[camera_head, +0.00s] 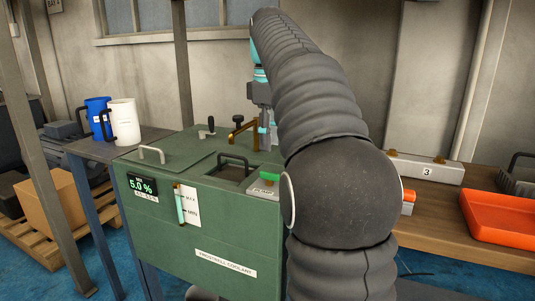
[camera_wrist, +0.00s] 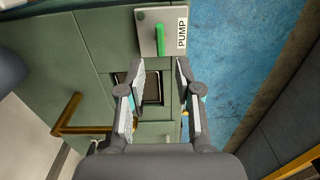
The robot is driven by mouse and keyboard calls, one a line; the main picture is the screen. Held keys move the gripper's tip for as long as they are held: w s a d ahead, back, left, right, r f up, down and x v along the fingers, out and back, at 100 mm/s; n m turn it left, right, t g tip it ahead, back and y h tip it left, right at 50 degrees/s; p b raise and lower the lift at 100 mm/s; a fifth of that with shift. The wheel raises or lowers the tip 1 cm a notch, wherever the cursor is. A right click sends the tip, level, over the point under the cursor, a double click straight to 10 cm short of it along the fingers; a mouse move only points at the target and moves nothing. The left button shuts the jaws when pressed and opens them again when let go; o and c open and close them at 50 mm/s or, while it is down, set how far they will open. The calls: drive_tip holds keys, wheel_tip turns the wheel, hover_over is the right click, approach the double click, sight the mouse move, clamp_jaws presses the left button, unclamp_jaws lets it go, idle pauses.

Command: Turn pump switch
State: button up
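The pump switch is a green lever (camera_wrist: 160,40) on a grey plate labelled PUMP (camera_wrist: 182,28), at the top of the wrist view. In the head view the green lever (camera_head: 270,176) sits on its sloped plate (camera_head: 263,189) at the right of the green coolant tank (camera_head: 215,235), partly beside my arm. My gripper (camera_wrist: 158,68) is open and empty in the wrist view, its fingers spread above the tank top, with the lever ahead of the fingertips and apart from them. In the head view my arm hides part of the gripper.
A brass pipe (camera_head: 240,130) and a black knob stand at the tank's back. A square opening (camera_head: 233,168) is in the tank top. A blue jug (camera_head: 97,115) and a white jug (camera_head: 124,122) stand left. An orange tray (camera_head: 500,218) lies on the right bench.

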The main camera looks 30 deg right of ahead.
sight(269, 172)
drive_tip(key=shift+f+b, duration=0.4)
drive_tip(key=shift+f, duration=3.2)
drive_tip(key=shift+f, duration=0.1)
clamp_jaws()
